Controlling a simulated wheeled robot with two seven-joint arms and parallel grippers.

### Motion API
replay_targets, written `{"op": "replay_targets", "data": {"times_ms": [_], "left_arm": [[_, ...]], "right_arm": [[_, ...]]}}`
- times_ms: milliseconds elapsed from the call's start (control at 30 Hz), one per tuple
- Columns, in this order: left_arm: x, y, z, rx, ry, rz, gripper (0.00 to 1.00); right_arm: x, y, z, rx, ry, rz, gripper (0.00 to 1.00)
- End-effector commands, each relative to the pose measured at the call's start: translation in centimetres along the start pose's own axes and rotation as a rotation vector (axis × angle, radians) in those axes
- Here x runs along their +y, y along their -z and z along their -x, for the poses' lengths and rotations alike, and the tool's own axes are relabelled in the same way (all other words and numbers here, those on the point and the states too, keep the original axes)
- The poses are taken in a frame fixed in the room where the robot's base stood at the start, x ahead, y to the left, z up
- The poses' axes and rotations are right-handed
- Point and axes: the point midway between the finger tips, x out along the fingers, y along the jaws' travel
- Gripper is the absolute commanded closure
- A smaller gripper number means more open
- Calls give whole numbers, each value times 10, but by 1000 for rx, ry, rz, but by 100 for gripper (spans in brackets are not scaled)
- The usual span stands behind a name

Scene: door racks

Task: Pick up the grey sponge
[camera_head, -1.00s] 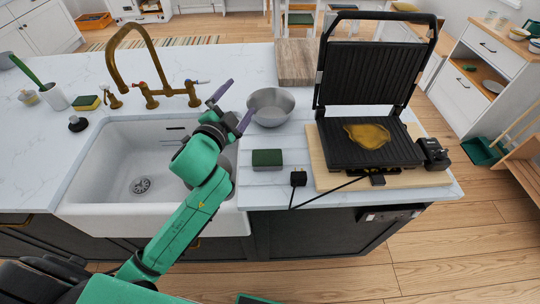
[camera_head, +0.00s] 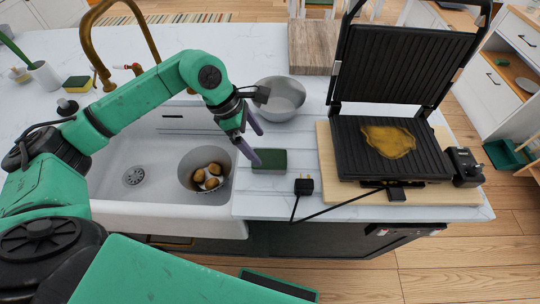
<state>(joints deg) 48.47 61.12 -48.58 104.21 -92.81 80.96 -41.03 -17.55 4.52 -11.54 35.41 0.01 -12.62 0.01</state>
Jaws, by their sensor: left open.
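The sponge (camera_head: 270,161), dark grey with a green tint, lies on the white counter between the sink and the grill. My left gripper (camera_head: 259,148) reaches over the sink from the left. Its two purple fingers are apart, with nothing between them. The fingertips are at the sponge's upper left edge in the picture; whether they touch it I cannot tell. My right gripper is out of the picture.
A metal bowl (camera_head: 279,98) stands just behind the gripper. An open grill (camera_head: 388,150) with yellow food is to the right. A black plug (camera_head: 303,187) and cord lie near the sponge. A pot (camera_head: 187,184) with several brown round items sits in the sink (camera_head: 125,208).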

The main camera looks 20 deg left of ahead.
Motion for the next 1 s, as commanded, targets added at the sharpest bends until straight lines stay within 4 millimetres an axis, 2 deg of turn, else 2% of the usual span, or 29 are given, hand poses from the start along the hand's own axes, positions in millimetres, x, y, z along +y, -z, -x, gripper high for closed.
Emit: {"op": "replay_targets", "data": {"times_ms": [33,167,300,433,1000], "left_arm": [[0,-2,-5,-1,3,1,0],[0,-3,-20,-3,2,1,0],[-1,-5,-44,-3,5,2,0],[0,-4,-66,-4,2,1,0],[0,-1,-72,-4,0,0,0]], "right_arm": [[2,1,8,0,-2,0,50],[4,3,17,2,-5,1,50],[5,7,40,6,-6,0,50],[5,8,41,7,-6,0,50],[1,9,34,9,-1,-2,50]]}}
